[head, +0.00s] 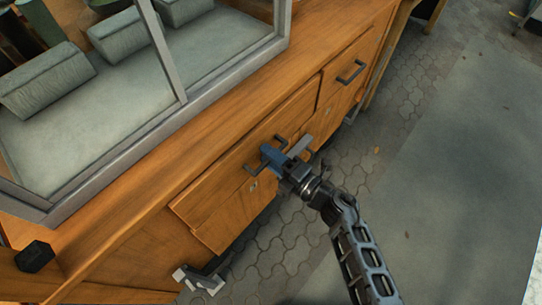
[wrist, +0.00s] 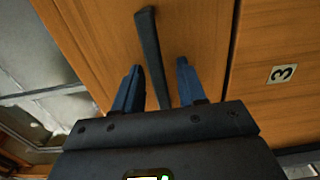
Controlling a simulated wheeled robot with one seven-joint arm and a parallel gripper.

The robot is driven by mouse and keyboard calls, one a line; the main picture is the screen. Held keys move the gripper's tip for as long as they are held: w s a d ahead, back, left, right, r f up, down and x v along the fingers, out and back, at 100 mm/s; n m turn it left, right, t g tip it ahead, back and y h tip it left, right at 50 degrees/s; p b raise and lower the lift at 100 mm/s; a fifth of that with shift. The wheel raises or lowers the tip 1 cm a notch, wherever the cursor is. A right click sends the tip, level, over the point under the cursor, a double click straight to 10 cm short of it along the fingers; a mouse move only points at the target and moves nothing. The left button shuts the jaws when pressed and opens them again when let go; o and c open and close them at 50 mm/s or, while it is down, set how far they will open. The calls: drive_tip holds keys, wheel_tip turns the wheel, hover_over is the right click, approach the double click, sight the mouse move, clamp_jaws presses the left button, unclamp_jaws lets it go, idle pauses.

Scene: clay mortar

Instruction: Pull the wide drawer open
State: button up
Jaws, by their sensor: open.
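The wide drawer (head: 222,187) is an orange-brown wooden front in the cabinet, with a dark bar handle (head: 251,168). It looks slightly proud of the cabinet face, but I cannot tell how far. My gripper (head: 279,156), with blue fingers, is at the handle in the head view and hides part of it. In the wrist view the handle (wrist: 152,50) runs lengthwise between the two spread fingers of my gripper (wrist: 158,75). The fingers are open, one on each side of the bar. I see a gap at the right finger; contact at the left is unclear.
A second drawer with its own dark handle (head: 351,72) is to the upper right. A glass-sided case (head: 165,50) stands on the cabinet top. The paved floor (head: 370,150) before the cabinet is clear.

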clamp_jaws()
idle(0.3)
idle(0.3)
